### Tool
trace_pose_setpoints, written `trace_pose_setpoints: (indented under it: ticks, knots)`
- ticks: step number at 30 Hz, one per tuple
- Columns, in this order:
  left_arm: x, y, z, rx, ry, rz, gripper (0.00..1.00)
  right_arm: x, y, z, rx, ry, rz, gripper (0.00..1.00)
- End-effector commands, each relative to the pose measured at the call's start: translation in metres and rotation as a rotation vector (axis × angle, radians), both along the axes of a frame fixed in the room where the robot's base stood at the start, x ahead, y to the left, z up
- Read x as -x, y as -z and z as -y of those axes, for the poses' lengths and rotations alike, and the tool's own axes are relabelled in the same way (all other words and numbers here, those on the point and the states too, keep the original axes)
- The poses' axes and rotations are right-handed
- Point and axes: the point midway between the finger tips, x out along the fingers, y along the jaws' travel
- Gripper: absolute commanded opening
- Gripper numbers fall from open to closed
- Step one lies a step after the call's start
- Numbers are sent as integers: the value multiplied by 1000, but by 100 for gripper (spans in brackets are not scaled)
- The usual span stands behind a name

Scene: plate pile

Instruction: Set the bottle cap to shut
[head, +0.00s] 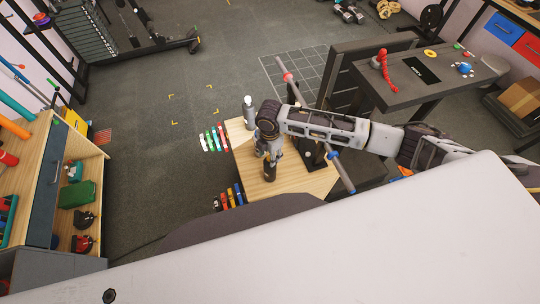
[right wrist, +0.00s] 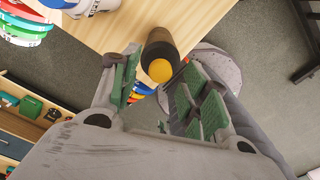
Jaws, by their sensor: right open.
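A dark cylindrical bottle (right wrist: 160,50) stands on the wooden table near its front edge. A round orange-yellow top or opening (right wrist: 159,70) shows at its end; I cannot tell whether this is a cap. In the head view the dark bottle (head: 270,176) shows just below my right gripper (head: 268,156). In the right wrist view my right gripper (right wrist: 160,98) is open, its green-padded fingers apart, with the bottle beyond the gap between them. A grey bottle with a white top (head: 249,112) stands at the table's far left corner. My left gripper is out of view.
The wooden table (head: 308,184) is small, with a dark post and a barbell at its right. A dark bench (head: 440,85) stands at the back right. A wooden shelf (head: 90,165) stands at the left.

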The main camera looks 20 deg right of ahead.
Motion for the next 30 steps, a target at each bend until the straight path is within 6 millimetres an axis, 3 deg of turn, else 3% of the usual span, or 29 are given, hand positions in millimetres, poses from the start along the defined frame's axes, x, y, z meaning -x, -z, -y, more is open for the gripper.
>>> trace_pose_setpoints:
  ticks: [18, 30]
  knots:
    - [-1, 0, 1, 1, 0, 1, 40, 0, -85, 0, 0, -1, 1, 46]
    - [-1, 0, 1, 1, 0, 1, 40, 1, -106, 0, 0, -1, -1, 46]
